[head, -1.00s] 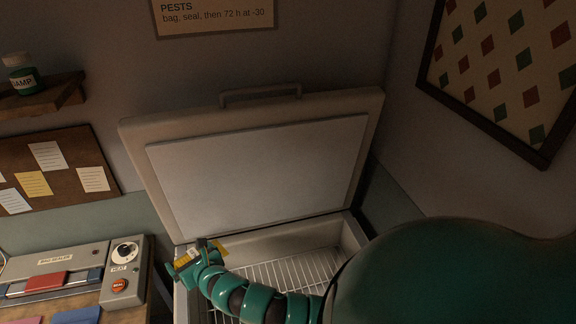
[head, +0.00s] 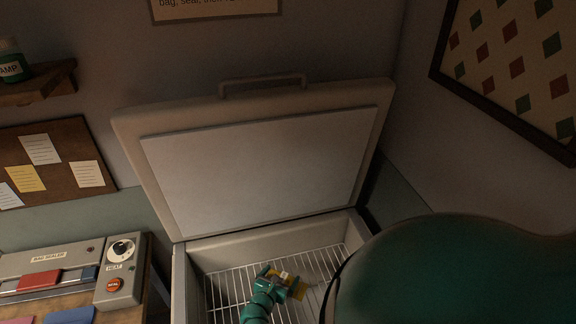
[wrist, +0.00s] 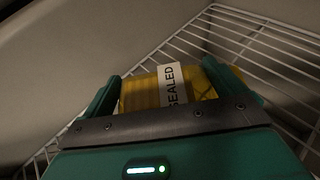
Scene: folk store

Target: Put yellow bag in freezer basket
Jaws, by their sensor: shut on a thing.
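The yellow bag (wrist: 143,92) has a white label reading "SEALED". It sits between the two fingers of my gripper (wrist: 180,85), which is shut on it. In the head view my gripper (head: 285,279) and the bag (head: 290,293) are over the white wire freezer basket (head: 232,286), inside the open chest freezer (head: 182,285). The basket wires also show in the wrist view (wrist: 262,38), beyond and beside the bag. I cannot tell whether the bag touches the basket floor.
The freezer lid (head: 255,165) stands open at the back. A bag sealer (head: 50,270) with a heat knob and red button is on the bench at left. A framed diamond pattern (head: 510,75) hangs at right. The basket around the bag looks empty.

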